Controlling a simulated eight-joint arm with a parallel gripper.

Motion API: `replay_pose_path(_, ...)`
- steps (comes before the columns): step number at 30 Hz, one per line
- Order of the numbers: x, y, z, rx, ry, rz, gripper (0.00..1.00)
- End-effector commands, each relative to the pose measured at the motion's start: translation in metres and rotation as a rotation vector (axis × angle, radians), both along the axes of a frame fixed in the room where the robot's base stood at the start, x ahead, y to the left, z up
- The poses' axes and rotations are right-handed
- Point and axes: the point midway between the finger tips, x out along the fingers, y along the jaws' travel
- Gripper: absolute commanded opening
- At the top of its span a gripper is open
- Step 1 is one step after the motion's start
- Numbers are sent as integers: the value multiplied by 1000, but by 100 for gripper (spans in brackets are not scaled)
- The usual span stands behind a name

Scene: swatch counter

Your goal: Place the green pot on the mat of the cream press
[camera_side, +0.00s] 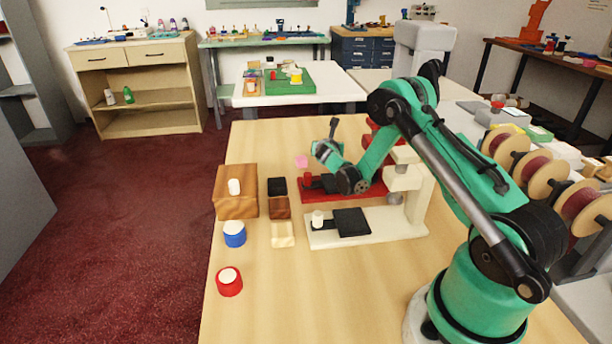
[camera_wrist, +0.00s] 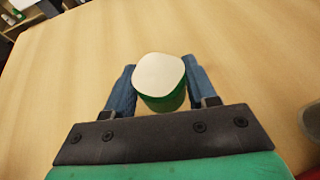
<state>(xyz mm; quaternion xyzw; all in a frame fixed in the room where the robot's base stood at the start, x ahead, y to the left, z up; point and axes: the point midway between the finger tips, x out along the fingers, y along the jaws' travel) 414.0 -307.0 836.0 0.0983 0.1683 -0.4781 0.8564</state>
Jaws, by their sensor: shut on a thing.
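The green pot (camera_wrist: 165,103) has a pale, rounded-square lid. In the wrist view it sits between the two blue fingers of my gripper (camera_wrist: 160,80), which is shut on it. In the side view my gripper (camera_side: 326,146) is above the far part of the table, behind the cream press; I cannot make out the pot there. The cream press (camera_side: 400,225) stands on the table with a black square mat (camera_side: 350,222) on its base. The mat looks bare. A small white-topped knob (camera_side: 318,219) stands on the base left of the mat.
A red press (camera_side: 372,190) stands just behind the cream one. Left are a wooden box (camera_side: 236,206) with a white piece on top, black, brown and cream blocks (camera_side: 283,235), a blue pot (camera_side: 234,236) and a red pot (camera_side: 229,286). The front table is clear.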

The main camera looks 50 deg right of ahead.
Motion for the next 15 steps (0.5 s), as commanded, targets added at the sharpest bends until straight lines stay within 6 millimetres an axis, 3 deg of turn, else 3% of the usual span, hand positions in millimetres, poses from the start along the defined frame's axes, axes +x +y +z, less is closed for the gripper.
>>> replay_pose_path(3,0,0,-9,0,0,0,0)
replay_pose_path(14,0,0,-13,0,0,0,0)
replay_pose_path(15,0,0,-13,0,0,0,53)
